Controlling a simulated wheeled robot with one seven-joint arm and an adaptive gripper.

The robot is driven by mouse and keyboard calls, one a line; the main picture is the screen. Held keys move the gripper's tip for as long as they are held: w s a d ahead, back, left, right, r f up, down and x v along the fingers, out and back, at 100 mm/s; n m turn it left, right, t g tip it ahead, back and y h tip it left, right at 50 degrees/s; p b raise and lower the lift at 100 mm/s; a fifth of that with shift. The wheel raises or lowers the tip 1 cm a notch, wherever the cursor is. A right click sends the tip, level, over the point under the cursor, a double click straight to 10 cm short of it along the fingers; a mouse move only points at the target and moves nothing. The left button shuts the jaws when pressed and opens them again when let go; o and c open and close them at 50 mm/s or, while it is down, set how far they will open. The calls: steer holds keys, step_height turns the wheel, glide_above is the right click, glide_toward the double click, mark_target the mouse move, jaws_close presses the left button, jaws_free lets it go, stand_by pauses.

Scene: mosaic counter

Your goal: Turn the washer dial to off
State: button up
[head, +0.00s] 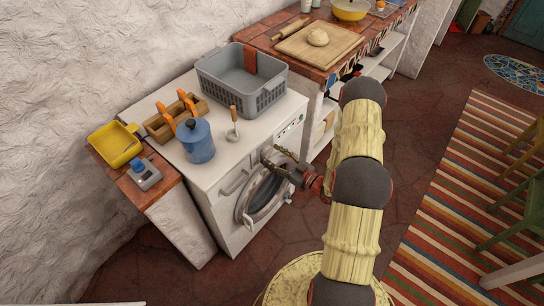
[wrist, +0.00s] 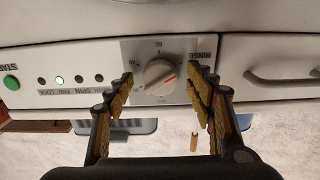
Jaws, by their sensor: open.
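The white washer (head: 214,174) stands against the wall in the head view, its round door on the front. In the head view my gripper (head: 272,157) is at the washer's front and the dial cannot be made out.
A green start button (wrist: 11,82) and a row of small lights, one lit, lie left of the dial. A drawer handle (wrist: 282,79) is on the right. A grey basket (head: 225,87) and a blue canister (head: 197,146) stand on the washer. The floor before it is clear.

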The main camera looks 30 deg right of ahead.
steer(key=shift+w, duration=0.2)
steer(key=shift+c, duration=0.7)
steer(key=c, duration=1)
